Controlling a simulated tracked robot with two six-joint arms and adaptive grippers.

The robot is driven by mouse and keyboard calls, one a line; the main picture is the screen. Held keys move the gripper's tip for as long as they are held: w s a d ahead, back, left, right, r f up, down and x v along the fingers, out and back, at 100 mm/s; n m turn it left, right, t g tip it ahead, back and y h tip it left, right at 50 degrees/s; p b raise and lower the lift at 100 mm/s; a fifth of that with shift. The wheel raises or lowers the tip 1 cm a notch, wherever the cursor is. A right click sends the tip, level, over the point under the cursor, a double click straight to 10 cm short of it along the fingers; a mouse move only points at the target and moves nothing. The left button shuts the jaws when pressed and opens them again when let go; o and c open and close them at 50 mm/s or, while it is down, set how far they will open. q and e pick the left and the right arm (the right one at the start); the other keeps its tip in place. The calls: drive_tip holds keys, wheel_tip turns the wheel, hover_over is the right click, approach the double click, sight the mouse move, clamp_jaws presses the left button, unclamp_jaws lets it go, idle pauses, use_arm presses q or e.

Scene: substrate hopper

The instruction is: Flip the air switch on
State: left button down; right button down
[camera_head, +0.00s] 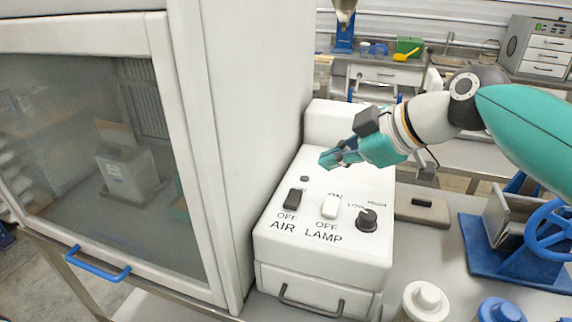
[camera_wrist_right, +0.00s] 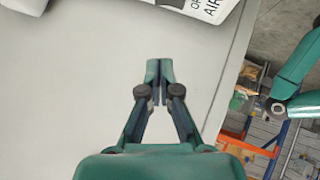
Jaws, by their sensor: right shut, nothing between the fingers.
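The air switch (camera_head: 293,199) is a black rocker on the sloped top of a white control box (camera_head: 323,262), above the words OFF and AIR. A white lamp switch (camera_head: 330,206) and a black knob (camera_head: 367,219) marked LOW and HIGH sit to its right. My right gripper (camera_head: 328,160) is shut and empty, above the rear part of the box, up and to the right of the air switch and apart from it. In the right wrist view, the shut fingertips (camera_wrist_right: 159,70) show over a pale surface, with the AIR lettering at the top edge. My left gripper is not in view.
A white cabinet with a glass front (camera_head: 95,150) and a blue handle (camera_head: 97,264) stands left of the box. White (camera_head: 426,299) and blue (camera_head: 500,310) lidded containers stand at the front right. A blue vise-like device (camera_head: 520,240) is at the right.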

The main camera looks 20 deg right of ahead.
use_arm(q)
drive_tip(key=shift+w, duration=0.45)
use_arm(e)
drive_tip(key=shift+w, duration=0.4)
